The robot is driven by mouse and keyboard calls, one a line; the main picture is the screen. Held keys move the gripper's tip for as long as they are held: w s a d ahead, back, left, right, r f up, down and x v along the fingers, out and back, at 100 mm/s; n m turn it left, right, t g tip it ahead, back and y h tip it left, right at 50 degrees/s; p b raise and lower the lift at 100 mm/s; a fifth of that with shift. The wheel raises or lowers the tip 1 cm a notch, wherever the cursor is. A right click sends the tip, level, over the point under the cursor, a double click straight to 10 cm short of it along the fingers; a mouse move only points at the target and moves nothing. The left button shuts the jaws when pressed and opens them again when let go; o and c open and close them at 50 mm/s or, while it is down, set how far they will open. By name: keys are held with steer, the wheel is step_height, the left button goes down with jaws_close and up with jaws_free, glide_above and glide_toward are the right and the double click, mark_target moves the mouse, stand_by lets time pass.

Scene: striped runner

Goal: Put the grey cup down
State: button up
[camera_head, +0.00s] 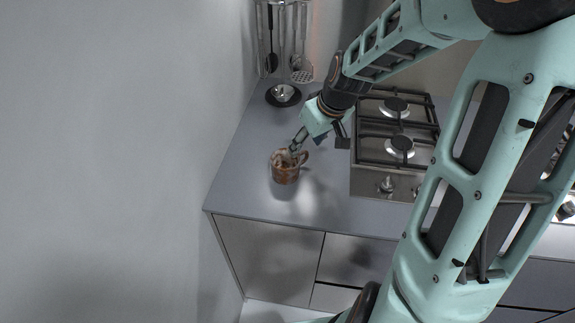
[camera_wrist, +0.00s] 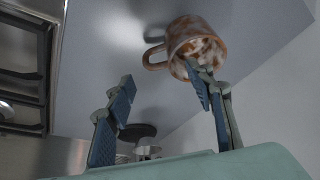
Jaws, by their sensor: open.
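A mottled brown and white cup (camera_head: 284,174) with a handle is at the left part of the grey counter (camera_head: 240,190); it looks brown, not grey. It appears upright on the counter, its handle to the right in the head view. My gripper (camera_head: 294,147) is over the cup's rim. In the wrist view, the cup (camera_wrist: 180,33) is at the top, and my gripper (camera_wrist: 161,80) has its fingers wide apart. The right finger overlaps the cup's mouth; whether it touches the wall I cannot tell. The left finger is clear of the cup, below the handle.
A gas hob (camera_head: 397,150) is right of the cup. A utensil stand (camera_head: 283,95) with hanging tools is at the back left. A wall (camera_head: 120,150) runs along the left. Counter in front of the cup is clear up to its front edge.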

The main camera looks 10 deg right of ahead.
mark_target(303, 161)
steer(key=shift+d+x, duration=0.2)
steer(key=shift+x, duration=1.7)
steer(key=shift+d+x, duration=0.2)
steer(key=shift+x, duration=1.7)
steer(key=shift+s+f, duration=0.1)
steer(key=shift+s, duration=0.1)
jaws_close()
